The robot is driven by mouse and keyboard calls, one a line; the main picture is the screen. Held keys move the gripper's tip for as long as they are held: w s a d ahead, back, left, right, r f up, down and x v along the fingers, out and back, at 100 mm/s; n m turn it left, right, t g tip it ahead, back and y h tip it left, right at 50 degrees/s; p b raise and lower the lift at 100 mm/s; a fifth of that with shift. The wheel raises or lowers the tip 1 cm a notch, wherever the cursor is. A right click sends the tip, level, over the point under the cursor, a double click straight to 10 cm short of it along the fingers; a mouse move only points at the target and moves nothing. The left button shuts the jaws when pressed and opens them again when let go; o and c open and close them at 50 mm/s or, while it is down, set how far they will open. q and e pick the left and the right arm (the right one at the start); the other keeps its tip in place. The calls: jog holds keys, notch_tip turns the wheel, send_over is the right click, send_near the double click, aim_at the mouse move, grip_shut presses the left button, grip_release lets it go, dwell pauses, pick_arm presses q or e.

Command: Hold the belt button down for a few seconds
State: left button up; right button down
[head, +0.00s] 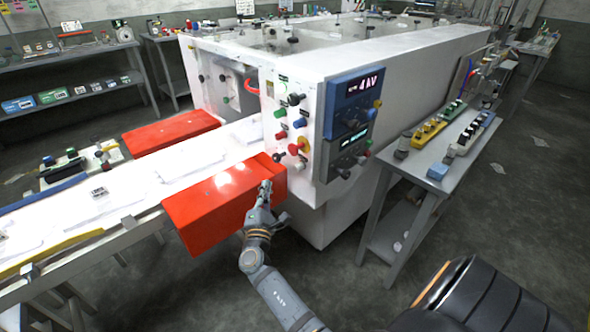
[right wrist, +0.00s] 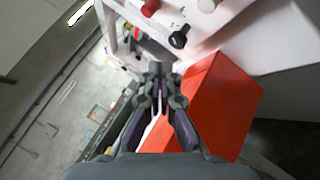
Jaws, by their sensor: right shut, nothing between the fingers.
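The machine's white control panel (head: 310,110) carries several knobs and buttons in green, blue, red, black and white. No readable label shows which one is the belt button. My right gripper (head: 265,186) is shut and empty, below that knob and in front of the red box. It also shows in the right wrist view (right wrist: 160,68), apart from the knob. My left gripper is out of view.
A red box (head: 215,205) juts out beside the belt (head: 130,195), close to my right gripper. A blue display unit (head: 352,100) is on the panel's right. A side table (head: 430,170) with small devices stands right of the machine.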

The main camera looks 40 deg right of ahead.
aim_at(299, 167)
jog(key=d+p, duration=0.2)
jog(key=d, duration=0.6)
jog(key=shift+w+d, duration=0.3)
jog(key=shift+w, duration=0.05)
jog(key=shift+d, duration=0.1)
dwell(1.0)
jog(key=shift+d, duration=0.35)
jog(key=shift+d+b, duration=0.35)
jog(key=shift+d, duration=0.05)
dwell(2.0)
dwell(1.9)
jog(key=shift+a+b, duration=0.3)
jog(key=shift+a, duration=0.55)
